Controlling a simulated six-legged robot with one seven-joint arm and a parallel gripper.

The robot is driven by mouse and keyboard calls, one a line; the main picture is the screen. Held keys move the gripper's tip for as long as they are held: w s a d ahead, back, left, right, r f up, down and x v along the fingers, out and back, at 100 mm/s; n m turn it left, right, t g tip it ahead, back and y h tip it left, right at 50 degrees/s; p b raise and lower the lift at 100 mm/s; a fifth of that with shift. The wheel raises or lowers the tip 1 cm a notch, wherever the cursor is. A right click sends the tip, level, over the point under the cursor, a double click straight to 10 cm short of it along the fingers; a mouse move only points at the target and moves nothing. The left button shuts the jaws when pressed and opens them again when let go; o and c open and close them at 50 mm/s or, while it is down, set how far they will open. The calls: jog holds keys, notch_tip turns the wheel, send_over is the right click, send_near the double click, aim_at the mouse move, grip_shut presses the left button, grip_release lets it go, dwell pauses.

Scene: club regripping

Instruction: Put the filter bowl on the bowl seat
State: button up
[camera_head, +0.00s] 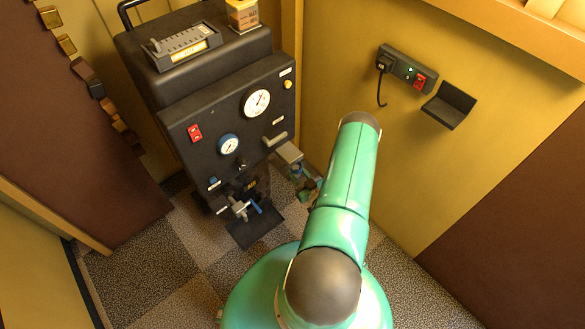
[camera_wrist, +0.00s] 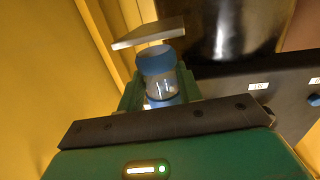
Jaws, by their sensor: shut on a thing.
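The filter bowl (camera_wrist: 162,84) is a clear cup with a blue rim and a blue lower band. In the wrist view it stands roughly upright between the green fingers of my gripper (camera_wrist: 160,92), which are shut on it. A flat grey plate (camera_wrist: 148,34), apparently the bowl seat, shows just beyond and above the bowl's rim; I cannot tell whether they touch. In the head view the grey block (camera_head: 289,153) sticks out at the machine's lower right, with my gripper (camera_head: 302,178) just below it. The bowl is a small bluish patch (camera_head: 296,170) there, partly hidden.
The black machine (camera_head: 225,125) with gauges and a red switch stands at left centre. A valve with a blue handle (camera_head: 256,207) juts out low on it. A yellow wall with a socket strip (camera_head: 408,70) and a small black shelf (camera_head: 449,105) is to the right.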

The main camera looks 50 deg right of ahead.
jog(key=x, duration=0.4)
jog(key=shift+r, duration=0.15)
jog(key=shift+w+f, duration=0.2)
jog(key=shift+f, duration=0.05)
jog(key=shift+f, duration=0.2)
jog(key=o, duration=1)
jog(key=shift+r, duration=0.1)
jog(key=shift+s, duration=0.35)
jog(key=v, duration=1.1)
jog(key=shift+s+a, duration=0.1)
jog(key=shift+s, duration=0.1)
